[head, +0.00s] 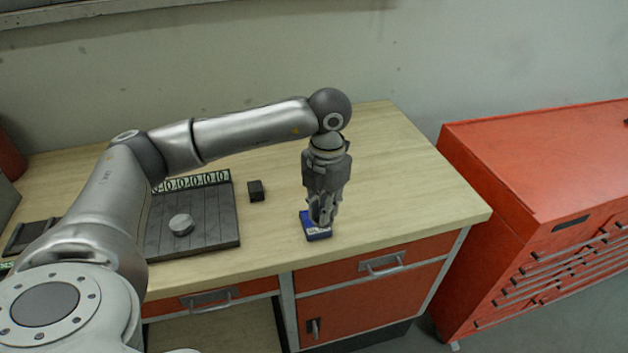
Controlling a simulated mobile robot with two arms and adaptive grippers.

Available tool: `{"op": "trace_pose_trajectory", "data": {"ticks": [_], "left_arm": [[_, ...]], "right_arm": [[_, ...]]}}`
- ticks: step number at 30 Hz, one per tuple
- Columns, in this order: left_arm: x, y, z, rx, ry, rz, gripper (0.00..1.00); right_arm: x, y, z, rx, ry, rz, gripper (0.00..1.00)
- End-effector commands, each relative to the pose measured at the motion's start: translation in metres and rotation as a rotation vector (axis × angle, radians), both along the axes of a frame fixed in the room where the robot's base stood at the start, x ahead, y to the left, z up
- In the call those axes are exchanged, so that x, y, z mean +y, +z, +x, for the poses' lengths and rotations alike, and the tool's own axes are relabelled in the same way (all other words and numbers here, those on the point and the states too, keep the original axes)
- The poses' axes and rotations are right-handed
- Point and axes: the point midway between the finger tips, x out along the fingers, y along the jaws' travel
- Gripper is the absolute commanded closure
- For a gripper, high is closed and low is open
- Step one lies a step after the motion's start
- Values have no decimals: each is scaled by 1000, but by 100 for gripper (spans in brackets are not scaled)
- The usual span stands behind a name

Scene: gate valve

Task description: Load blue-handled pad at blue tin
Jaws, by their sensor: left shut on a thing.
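The blue tin (318,234) is a small, squarish blue thing on the bench top near its front edge, with some pale surface showing inside its rim. My left gripper (321,217) points straight down over it, with its fingertips at or just above the tin. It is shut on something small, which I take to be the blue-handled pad. The fingers hide most of it, and no blue handle can be made out. I cannot tell whether the held thing touches the tin. My right gripper is out of view.
A dark grooved plate (212,235) lies left of the tin, with a pale round disc (181,225) on it and a patterned strip (196,181) along its back. A small black block (256,191) stands between. The bench top (410,185) is clear to the right. A red cabinet (540,190) stands beyond.

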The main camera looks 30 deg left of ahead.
Motion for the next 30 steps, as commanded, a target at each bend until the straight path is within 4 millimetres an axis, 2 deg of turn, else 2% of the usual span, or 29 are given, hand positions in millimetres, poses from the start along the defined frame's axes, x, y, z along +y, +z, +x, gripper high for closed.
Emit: {"op": "trace_pose_trajectory", "data": {"ticks": [3, 9, 15, 21, 30], "left_arm": [[12, 5, 10, -6, 302, 3, 100], [31, 10, 25, -15, 796, 6, 100], [45, 13, 35, -20, 1138, 6, 100], [50, 13, 38, -22, 1267, 5, 100], [50, -6, 38, -21, 1273, 6, 100]], "right_arm": [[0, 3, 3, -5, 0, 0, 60], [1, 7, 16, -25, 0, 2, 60], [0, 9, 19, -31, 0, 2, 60], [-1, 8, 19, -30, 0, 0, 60], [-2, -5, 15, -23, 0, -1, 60]]}}
